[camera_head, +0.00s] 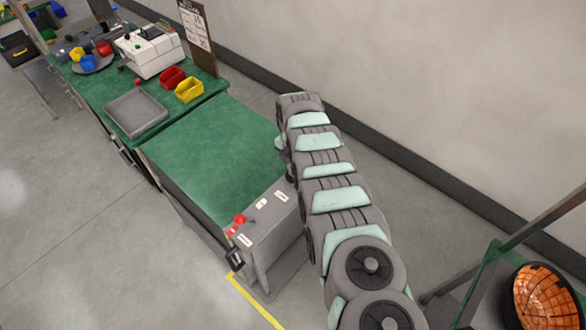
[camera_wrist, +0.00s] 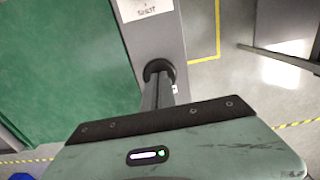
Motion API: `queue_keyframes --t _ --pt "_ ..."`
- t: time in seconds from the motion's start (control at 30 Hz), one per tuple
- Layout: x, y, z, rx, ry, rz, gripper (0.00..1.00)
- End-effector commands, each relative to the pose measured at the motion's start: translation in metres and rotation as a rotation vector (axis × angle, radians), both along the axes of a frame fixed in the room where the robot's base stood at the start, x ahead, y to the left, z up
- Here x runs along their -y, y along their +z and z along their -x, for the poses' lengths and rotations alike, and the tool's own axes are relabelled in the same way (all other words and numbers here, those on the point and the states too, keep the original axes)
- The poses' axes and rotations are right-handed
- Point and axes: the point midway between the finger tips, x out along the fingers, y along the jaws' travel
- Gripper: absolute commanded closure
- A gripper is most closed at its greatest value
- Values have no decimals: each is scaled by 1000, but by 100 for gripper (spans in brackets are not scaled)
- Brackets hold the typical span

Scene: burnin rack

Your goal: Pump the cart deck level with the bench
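The cart deck (camera_head: 215,155) is a flat green top up against the near end of the green bench (camera_head: 200,107). Its height against the bench top is hard to judge from this angle. A grey end panel (camera_head: 262,222) on the cart carries labels, a red knob (camera_head: 239,219) and a black part at its front corner. In the wrist view, the green deck (camera_wrist: 55,75) lies left of the labelled grey panel (camera_wrist: 152,30). My gripper (camera_wrist: 158,80) points at a dark round part at that panel's edge. Its narrow dark fingers look close together; whether they hold that part is unclear. My arm hides the gripper in the head view.
The bench holds a grey tray (camera_head: 136,112), red (camera_head: 172,77) and yellow (camera_head: 189,89) bins and a white machine (camera_head: 150,50). A wall stands behind. An orange-lined basket (camera_head: 545,298) is at the lower right. Yellow tape (camera_head: 254,302) marks the floor; the left floor is open.

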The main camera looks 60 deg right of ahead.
Motion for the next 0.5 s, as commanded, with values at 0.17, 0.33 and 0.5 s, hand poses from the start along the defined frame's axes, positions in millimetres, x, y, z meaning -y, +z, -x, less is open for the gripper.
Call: queue_keyframes --t 0.17,0.33,0.5 --pt "-3 9 0 0 2 -3 100" --pt "-4 43 -1 -2 3 -4 100" --pt "-3 55 -3 -1 5 -1 100"
